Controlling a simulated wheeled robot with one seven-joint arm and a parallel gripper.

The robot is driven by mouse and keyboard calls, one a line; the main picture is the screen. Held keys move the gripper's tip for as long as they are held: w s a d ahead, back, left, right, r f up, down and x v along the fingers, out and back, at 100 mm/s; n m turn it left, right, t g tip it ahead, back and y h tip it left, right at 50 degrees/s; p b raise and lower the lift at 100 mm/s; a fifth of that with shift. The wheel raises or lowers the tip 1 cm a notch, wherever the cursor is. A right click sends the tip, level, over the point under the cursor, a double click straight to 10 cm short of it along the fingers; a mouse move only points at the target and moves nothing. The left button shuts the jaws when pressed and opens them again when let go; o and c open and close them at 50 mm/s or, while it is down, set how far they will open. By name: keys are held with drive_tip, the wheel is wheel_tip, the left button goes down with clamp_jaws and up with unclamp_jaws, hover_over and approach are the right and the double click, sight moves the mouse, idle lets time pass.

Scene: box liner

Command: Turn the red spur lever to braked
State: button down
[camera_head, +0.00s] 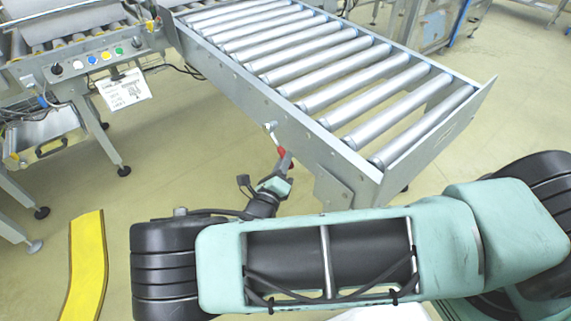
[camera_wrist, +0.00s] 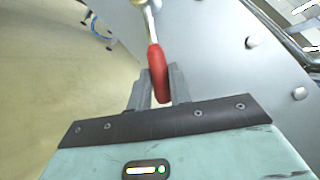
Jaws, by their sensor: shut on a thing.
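The red spur lever (camera_wrist: 157,72) is a red grip on a pale metal stem, fixed at the side plate of the roller conveyor (camera_head: 335,175). In the wrist view the stem runs up from the grip and the grip points down toward me. My gripper (camera_wrist: 158,85) has one finger on each side of the red grip and is shut on it. In the head view my gripper (camera_head: 284,160) is small beside the conveyor's near left side, and a bit of the red lever (camera_head: 281,152) shows at its fingertips. The lever's marked positions cannot be seen.
A control panel (camera_head: 95,58) with coloured buttons and a hanging paper tag (camera_head: 124,89) stands at the left. A yellow floor strip (camera_head: 87,262) lies at lower left. The conveyor's side plate is close to my gripper. The floor left of my gripper is clear.

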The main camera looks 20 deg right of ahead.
drive_tip(key=w+a+f+m+g+h+b, duration=0.1)
drive_tip(key=w+f+m+g+h+b, duration=0.1)
drive_tip(key=w+m+h+b, duration=0.2)
drive_tip(key=w+a+f+m+g+h+b, duration=0.2)
drive_tip(key=w+m+h+b, duration=0.2)
drive_tip(key=m+b, duration=0.6)
drive_tip(key=shift+w+f+m+b, duration=0.3)
drive_tip(key=shift+m, duration=0.7)
drive_tip(key=shift+r, duration=0.1)
drive_tip(key=c, duration=1.3)
unclamp_jaws()
drive_tip(key=v, duration=1.7)
drive_tip(key=shift+f, duration=0.25)
drive_tip(key=shift+a, duration=0.1)
